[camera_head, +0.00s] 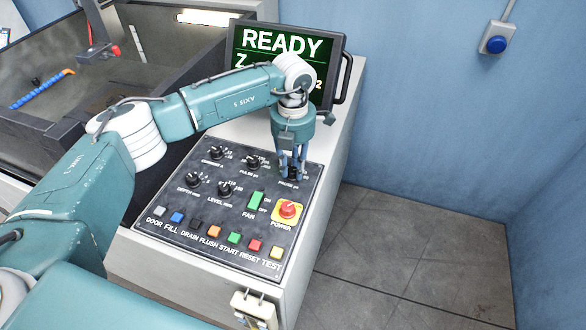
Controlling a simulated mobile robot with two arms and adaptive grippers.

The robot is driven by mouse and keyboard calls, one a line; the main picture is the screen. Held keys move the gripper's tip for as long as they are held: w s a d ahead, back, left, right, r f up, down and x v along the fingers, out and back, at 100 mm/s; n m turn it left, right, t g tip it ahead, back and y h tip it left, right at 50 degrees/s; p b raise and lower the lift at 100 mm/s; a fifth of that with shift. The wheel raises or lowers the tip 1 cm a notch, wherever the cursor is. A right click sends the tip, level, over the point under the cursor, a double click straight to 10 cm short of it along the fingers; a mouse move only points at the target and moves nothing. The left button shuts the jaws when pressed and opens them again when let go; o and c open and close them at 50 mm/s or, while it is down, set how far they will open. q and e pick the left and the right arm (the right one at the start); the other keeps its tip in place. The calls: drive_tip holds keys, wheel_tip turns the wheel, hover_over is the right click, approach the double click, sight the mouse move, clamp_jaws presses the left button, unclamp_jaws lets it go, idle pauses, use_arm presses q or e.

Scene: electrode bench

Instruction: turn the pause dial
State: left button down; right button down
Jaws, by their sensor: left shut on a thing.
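The black control panel (222,255) slopes on top of a light cabinet and carries several black dials. My left gripper (292,176) points down at the panel's upper right and is shut on the pause dial (292,174). The fingers hide most of that dial, with a small label just below it. My left arm reaches in from the left across the panel's top. My right gripper is not in view.
A current dial (216,153), pulse dial (253,162), depth dial (193,180) and level dial (225,188) sit to the left. A green fan switch (256,201), red power knob (288,210) and a row of buttons lie below. A READY screen (283,48) stands behind.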

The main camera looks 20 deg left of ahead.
sight(293, 170)
use_arm(q)
drive_tip(key=n+b, duration=0.2)
drive_tip(key=n, duration=0.2)
drive_tip(key=shift+f+n, duration=0.1)
drive_tip(key=shift+n, duration=0.2)
drive_tip(key=shift+n+b, duration=1.1)
drive_tip(key=shift+n, duration=1.1)
drive_tip(key=c, duration=1.5)
unclamp_jaws()
wheel_tip(293, 170, up, 12)
drive_tip(key=shift+r, duration=0.15)
